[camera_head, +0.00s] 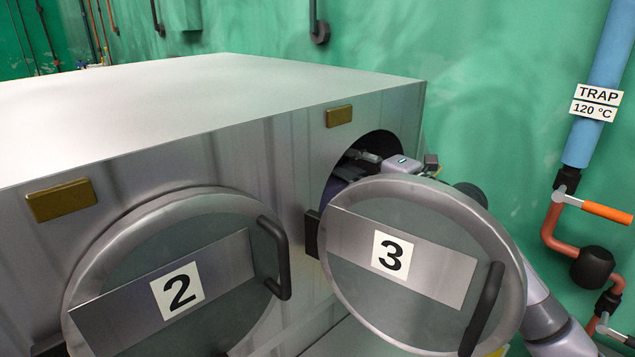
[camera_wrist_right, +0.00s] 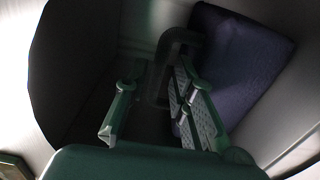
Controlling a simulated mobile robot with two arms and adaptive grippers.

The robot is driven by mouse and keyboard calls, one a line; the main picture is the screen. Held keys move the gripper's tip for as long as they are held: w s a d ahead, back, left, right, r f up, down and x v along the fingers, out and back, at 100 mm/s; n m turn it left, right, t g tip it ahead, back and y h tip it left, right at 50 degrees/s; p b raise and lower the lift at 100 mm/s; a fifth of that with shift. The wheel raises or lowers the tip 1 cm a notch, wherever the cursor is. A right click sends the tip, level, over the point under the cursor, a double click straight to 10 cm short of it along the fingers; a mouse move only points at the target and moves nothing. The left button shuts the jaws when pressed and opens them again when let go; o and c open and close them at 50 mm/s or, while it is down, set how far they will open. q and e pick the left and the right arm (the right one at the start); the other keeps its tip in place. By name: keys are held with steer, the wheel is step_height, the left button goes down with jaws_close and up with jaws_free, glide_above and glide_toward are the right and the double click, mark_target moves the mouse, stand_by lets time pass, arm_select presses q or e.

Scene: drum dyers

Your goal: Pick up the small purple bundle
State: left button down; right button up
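A purple bundle (camera_wrist_right: 238,62) lies inside the drum, at the upper right in the right wrist view. It looks like folded cloth, and one side is in shadow. My right gripper (camera_wrist_right: 152,84) is open, with its two fingers apart. Its right finger overlaps the bundle's lower left edge in the picture; I cannot tell whether they touch. No bundle shows between the fingers. In the head view my right gripper (camera_head: 366,158) reaches into the dark opening of drum 3 and is partly hidden by the door. My left gripper is not in view.
The drum 3 door (camera_head: 440,250) stands open in front of my right arm. The drum 2 door (camera_head: 185,285) is shut beside it. A blue and orange pipe (camera_head: 600,70) runs along the green wall at right. A dark handle-shaped bar (camera_wrist_right: 160,75) shows near the fingers.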

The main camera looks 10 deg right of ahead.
mark_target(335, 158)
steer(key=p+x, duration=0.2)
steer(key=x, duration=0.2)
steer(key=shift+w+a, duration=0.1)
steer(key=shift+a, duration=0.15)
steer(key=shift+w+a+f, duration=0.1)
steer(key=shift+w+a, duration=0.1)
steer(key=shift+w, duration=0.1)
steer(key=shift+d, duration=0.1)
steer(key=shift+s, duration=0.1)
steer(key=shift+c, duration=0.9)
jaws_close()
